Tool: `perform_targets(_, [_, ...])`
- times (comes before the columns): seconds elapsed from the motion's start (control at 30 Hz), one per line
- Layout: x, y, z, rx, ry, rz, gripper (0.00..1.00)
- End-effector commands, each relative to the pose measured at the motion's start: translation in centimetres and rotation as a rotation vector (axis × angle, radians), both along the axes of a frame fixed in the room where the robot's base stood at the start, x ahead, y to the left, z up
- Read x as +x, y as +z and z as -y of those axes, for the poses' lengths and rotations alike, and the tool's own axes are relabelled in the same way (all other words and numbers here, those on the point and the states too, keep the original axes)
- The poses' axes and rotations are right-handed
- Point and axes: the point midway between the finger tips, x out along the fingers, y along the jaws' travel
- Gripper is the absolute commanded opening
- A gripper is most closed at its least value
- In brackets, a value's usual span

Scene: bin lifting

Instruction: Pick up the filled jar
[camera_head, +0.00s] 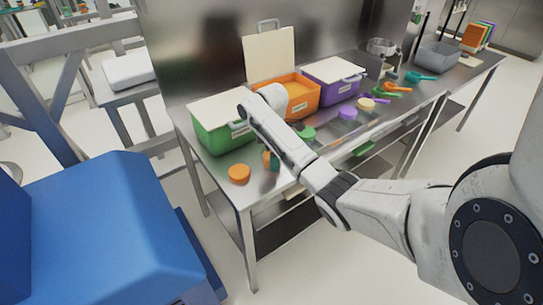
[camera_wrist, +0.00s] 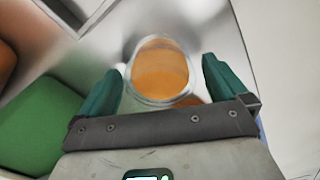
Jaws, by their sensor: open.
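The filled jar is clear glass with orange contents. In the wrist view the jar (camera_wrist: 160,72) stands between the two green fingers of my gripper (camera_wrist: 161,80), with a visible gap on each side. My gripper is open and around the jar, not closed on it. In the head view my gripper (camera_head: 271,161) is low over the table's front edge, in front of the green bin. There the jar is mostly hidden by the fingers and arm; only a small orange patch shows.
On the steel table (camera_head: 215,165) stand a green bin (camera_head: 215,138), an orange bin (camera_head: 302,100) and a purple bin (camera_head: 335,90). An orange lid (camera_head: 239,173) lies left of my gripper. Green (camera_head: 307,133) and purple (camera_head: 347,113) lids and several scoops lie to the right.

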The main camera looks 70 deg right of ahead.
Motion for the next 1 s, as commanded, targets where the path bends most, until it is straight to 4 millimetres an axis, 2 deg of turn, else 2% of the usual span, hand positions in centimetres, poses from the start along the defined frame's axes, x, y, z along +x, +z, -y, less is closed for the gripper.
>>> perform_targets(0.13, [-0.02, -1.34, -0.05, 0.000, 0.001, -0.001, 1.00])
perform_targets(0.4, [0.03, -1.54, -0.04, 0.000, 0.001, 0.000, 0.98])
perform_targets(1.0, [0.04, -1.49, -0.04, 0.000, 0.002, 0.000, 0.41])
